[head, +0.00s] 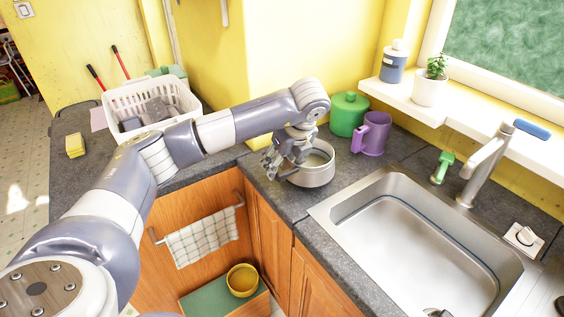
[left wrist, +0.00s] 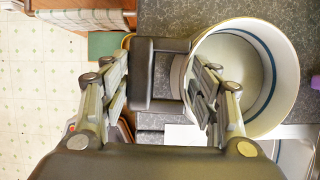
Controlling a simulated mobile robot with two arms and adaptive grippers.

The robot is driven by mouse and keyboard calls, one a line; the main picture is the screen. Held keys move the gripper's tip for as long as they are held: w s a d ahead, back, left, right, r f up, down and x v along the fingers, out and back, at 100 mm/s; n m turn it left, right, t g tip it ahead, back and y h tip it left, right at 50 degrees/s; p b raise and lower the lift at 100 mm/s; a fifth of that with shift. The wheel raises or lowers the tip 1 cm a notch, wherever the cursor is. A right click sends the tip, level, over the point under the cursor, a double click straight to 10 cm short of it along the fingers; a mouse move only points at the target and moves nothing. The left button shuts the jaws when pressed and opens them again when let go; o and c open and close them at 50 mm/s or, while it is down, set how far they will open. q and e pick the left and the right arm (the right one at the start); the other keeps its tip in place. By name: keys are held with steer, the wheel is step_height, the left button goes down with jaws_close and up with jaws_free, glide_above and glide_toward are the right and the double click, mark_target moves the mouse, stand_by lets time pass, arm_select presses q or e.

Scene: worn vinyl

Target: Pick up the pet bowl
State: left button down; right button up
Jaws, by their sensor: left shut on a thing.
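A yellow bowl (head: 242,280), the likeliest pet bowl, sits low on a green-topped box (head: 202,299) in front of the wooden cabinets. A grey metal pot (head: 315,175) with a pale inside stands on the counter left of the sink. In the left wrist view the pot (left wrist: 291,75) shows a blue line inside its rim and a dark loop handle (left wrist: 141,75). My left gripper (head: 275,160) is at the pot's left side, shut on it. In the left wrist view its fingers (left wrist: 162,88) straddle the handle and near wall. My right gripper is out of view.
The sink (head: 333,212) lies right of the pot. A purple mug (head: 373,135) and a green canister (head: 347,114) stand close behind it. A white basket (head: 123,106) and a yellow sponge (head: 75,146) are at the left. A towel (head: 201,237) hangs from the cabinet rail.

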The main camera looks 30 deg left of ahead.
arm_select(q)
steer(key=s+d+r, duration=0.1)
steer(key=s+d, duration=0.5)
steer(key=s, duration=0.3)
steer(key=shift+d, duration=0.4)
stand_by(0.8)
